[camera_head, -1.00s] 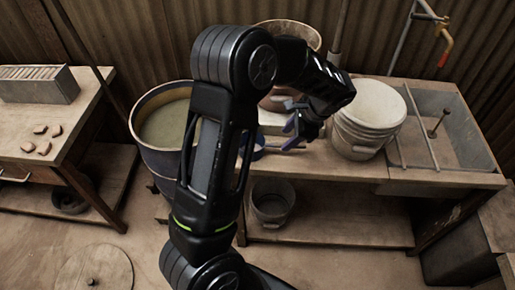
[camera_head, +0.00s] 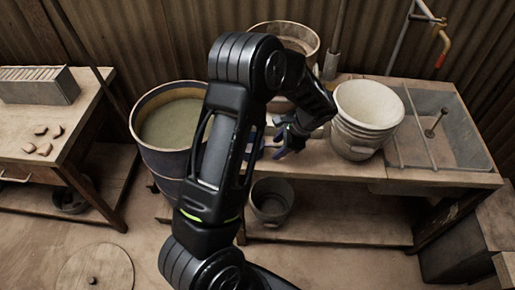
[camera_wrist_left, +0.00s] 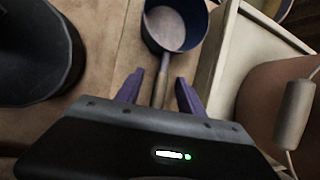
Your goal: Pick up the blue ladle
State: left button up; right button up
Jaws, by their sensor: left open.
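The blue ladle (camera_wrist_left: 178,27) shows in the left wrist view, with a dark blue round bowl at the top and a wooden handle pointing down toward my gripper. My left gripper (camera_wrist_left: 160,88) is open, with its two purple fingers on either side of the handle. I cannot tell how far the fingers are above it. In the head view my left gripper (camera_head: 290,142) is over the bench, just left of the white buckets, and my arm hides most of the ladle. My right gripper is not in view.
White stacked buckets (camera_head: 367,112) stand right of my gripper on the wooden bench (camera_head: 345,172). A large barrel of murky liquid (camera_head: 172,125) stands left. A bucket (camera_head: 287,38) is behind, a sink (camera_head: 440,125) at right, and a grey bucket (camera_head: 271,200) on the lower shelf.

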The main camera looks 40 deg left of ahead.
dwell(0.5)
pick_arm(q)
grip_shut()
dwell(1.3)
